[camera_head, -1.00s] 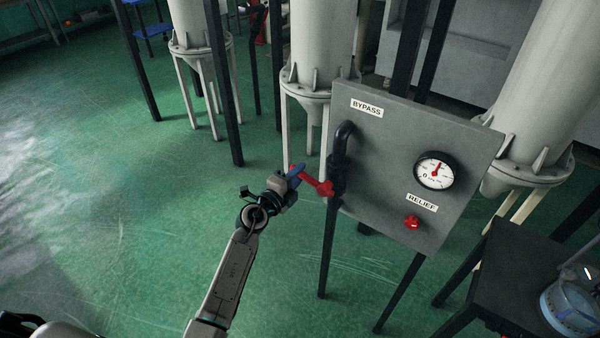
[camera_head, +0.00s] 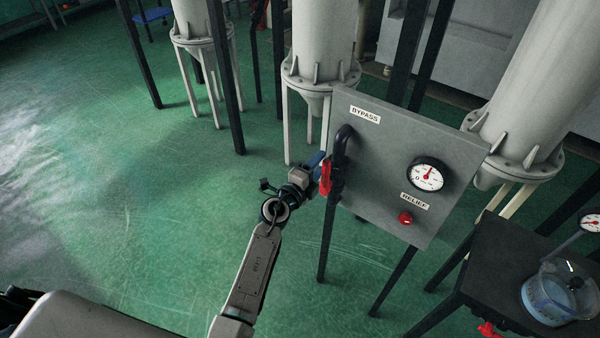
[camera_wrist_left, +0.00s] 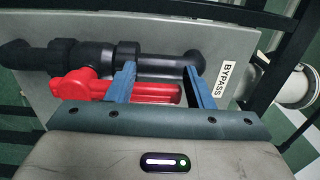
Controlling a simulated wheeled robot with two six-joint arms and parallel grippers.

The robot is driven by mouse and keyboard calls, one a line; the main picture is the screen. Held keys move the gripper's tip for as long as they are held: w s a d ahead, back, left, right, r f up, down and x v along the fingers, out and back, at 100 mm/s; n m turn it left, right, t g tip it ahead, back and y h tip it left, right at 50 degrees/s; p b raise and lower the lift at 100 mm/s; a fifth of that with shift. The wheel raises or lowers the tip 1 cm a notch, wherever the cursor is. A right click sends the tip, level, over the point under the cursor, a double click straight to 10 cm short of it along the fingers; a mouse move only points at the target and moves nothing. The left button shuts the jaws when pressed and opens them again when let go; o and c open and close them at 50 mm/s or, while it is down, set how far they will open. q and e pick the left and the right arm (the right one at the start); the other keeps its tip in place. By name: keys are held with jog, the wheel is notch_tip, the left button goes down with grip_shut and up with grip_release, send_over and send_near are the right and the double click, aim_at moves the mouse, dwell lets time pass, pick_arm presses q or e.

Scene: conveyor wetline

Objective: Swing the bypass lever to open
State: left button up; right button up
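The red bypass lever (camera_head: 325,177) is on the black pipe at the left side of the grey panel. It stands nearly upright, in line with the pipe (camera_head: 341,150). My left gripper (camera_head: 317,161) is right at the lever, on its left side. In the left wrist view, the red lever (camera_wrist_left: 150,91) lies alongside the black pipe (camera_wrist_left: 95,56). The blue fingers (camera_wrist_left: 161,74) are apart; one crosses in front of the lever and the other is past its free end. Whether a finger touches the lever is unclear. My right gripper is not in view.
The panel (camera_head: 385,190) carries a BYPASS label (camera_head: 365,115), a gauge (camera_head: 428,175) and a red RELIEF knob (camera_head: 405,218). A dark table (camera_head: 490,285) with a clear vessel (camera_head: 556,295) stands at lower right. Open green floor lies left.

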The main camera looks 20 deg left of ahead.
pick_arm(q)
jog(key=shift+s+d+f, duration=0.2)
jog(key=shift+d+f, duration=0.2)
jog(key=shift+f, duration=0.2)
jog(key=shift+c, duration=0.3)
jog(key=shift+a+f, duration=0.15)
jog(key=shift+f, duration=0.05)
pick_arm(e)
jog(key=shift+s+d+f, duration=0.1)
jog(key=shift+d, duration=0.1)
pick_arm(q)
jog(key=v, duration=0.6)
jog(key=shift+s+r, duration=0.3)
jog(key=shift+s, duration=0.1)
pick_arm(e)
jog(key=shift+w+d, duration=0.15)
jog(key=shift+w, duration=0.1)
